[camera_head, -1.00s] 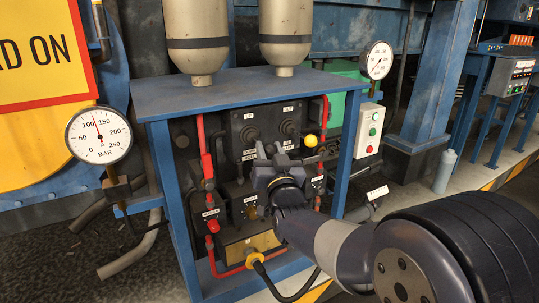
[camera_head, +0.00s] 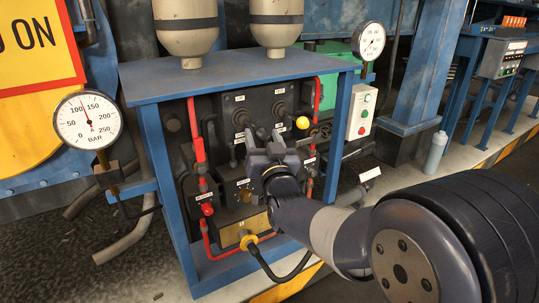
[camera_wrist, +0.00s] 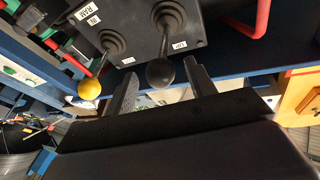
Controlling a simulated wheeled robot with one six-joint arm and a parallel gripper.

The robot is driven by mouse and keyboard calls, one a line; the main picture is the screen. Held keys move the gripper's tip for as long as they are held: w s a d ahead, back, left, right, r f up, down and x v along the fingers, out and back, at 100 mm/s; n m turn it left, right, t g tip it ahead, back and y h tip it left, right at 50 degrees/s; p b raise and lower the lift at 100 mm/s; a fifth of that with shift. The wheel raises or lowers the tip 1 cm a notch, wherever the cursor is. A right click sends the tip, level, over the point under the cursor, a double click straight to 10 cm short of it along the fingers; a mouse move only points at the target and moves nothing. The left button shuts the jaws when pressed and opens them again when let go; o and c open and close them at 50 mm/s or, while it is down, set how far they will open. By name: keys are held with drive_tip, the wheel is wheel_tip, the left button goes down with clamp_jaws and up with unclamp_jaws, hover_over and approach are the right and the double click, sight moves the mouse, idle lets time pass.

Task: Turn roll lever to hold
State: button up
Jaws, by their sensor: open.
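Two levers stand on the black valve panel (camera_head: 259,101). In the wrist view one has a yellow knob (camera_wrist: 89,88) and the other a black knob (camera_wrist: 160,73), each on a dark rubber boot. The tags near the yellow-knobbed lever seem to read "RAM" and "IN"; I cannot read a roll or hold marking. The yellow knob also shows in the head view (camera_head: 303,122). My gripper (camera_wrist: 162,70) is open, its fingers on either side of the black knob; I cannot tell whether they touch it. In the head view my gripper (camera_head: 271,138) hides part of the panel.
A blue frame (camera_head: 160,165) with a flat top surrounds the panel. Red pipes (camera_head: 196,130) run down both sides. A pressure gauge (camera_head: 88,119) is at the left, another (camera_head: 368,41) at the right. A white button box (camera_head: 361,112) hangs right of the frame.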

drive_tip(key=p+v, duration=0.1)
drive_tip(key=v, duration=0.8)
drive_tip(key=shift+s+f, duration=0.1)
drive_tip(key=b+x, duration=0.1)
drive_tip(key=x, duration=1)
drive_tip(key=shift+r+p, duration=0.35)
drive_tip(key=shift+r, duration=0.1)
drive_tip(key=shift+s+f, duration=0.1)
drive_tip(key=shift+f, duration=0.05)
